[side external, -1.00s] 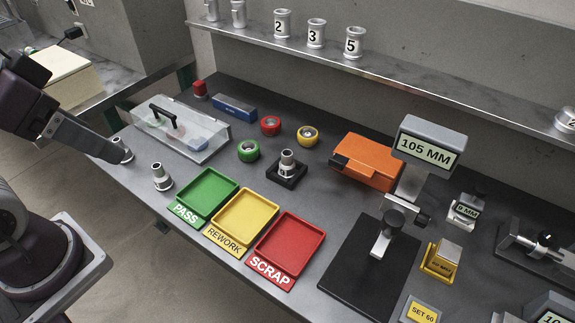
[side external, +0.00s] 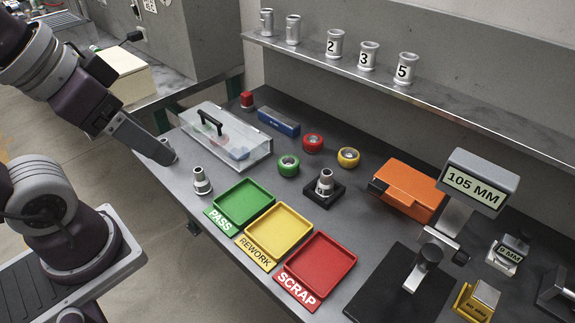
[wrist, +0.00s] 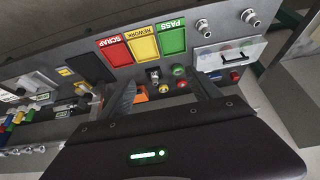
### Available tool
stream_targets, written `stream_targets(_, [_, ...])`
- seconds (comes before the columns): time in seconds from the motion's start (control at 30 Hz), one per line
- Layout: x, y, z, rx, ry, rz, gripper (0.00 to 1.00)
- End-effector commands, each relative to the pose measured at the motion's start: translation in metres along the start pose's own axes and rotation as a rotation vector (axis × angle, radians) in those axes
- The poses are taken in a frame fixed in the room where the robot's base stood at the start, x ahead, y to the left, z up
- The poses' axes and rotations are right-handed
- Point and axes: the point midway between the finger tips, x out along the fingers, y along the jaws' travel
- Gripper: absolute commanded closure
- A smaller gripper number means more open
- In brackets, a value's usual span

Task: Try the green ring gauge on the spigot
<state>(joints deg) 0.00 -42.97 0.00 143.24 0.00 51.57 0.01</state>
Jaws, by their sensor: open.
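The green ring gauge (side external: 288,166) lies flat on the grey bench, left of the spigot; it also shows in the wrist view (wrist: 179,70). The spigot is the silver stepped top of a casting (side external: 325,182) that stands upright on a small black base (side external: 323,195). No ring is around it. My gripper (wrist: 165,92) is open and empty in the wrist view, its two fingers apart, high above the bench. In the side view a grey finger (side external: 142,137) shows at the left, far from the green ring and partly covering a casting behind it.
Red (side external: 312,143) and yellow (side external: 348,157) ring gauges lie behind the green one. Green (side external: 243,204), yellow (side external: 277,231) and red (side external: 320,265) trays line the front. A clear lidded case (side external: 225,135) stands left, an orange box (side external: 408,188) right. A loose casting (side external: 202,181) stands near the front edge.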

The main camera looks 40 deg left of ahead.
Motion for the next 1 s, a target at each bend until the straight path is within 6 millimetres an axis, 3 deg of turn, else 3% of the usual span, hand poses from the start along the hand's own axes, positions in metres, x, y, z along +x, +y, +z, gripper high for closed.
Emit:
stream_targets(0.33, [0.000, 0.000, -0.004, -0.012, -0.005, 0.000, 0.19])
stream_targets(0.43, [0.004, -0.002, -0.034, -0.112, -0.046, -0.002, 0.19])
stream_targets(0.53, [0.028, -0.006, -0.091, -0.312, -0.122, -0.018, 0.19])
stream_targets(0.67, [0.091, -0.018, -0.160, -0.606, -0.219, -0.067, 0.19])
stream_targets(0.77, [0.162, -0.029, -0.196, -0.826, -0.288, -0.126, 0.19])
stream_targets(0.8, [0.194, -0.034, -0.205, -0.910, -0.313, -0.154, 0.19])
stream_targets(0.9, [0.270, -0.046, -0.213, -1.100, -0.361, -0.226, 0.19])
stream_targets(1.0, [0.330, -0.055, -0.207, -1.237, -0.393, -0.287, 0.19])
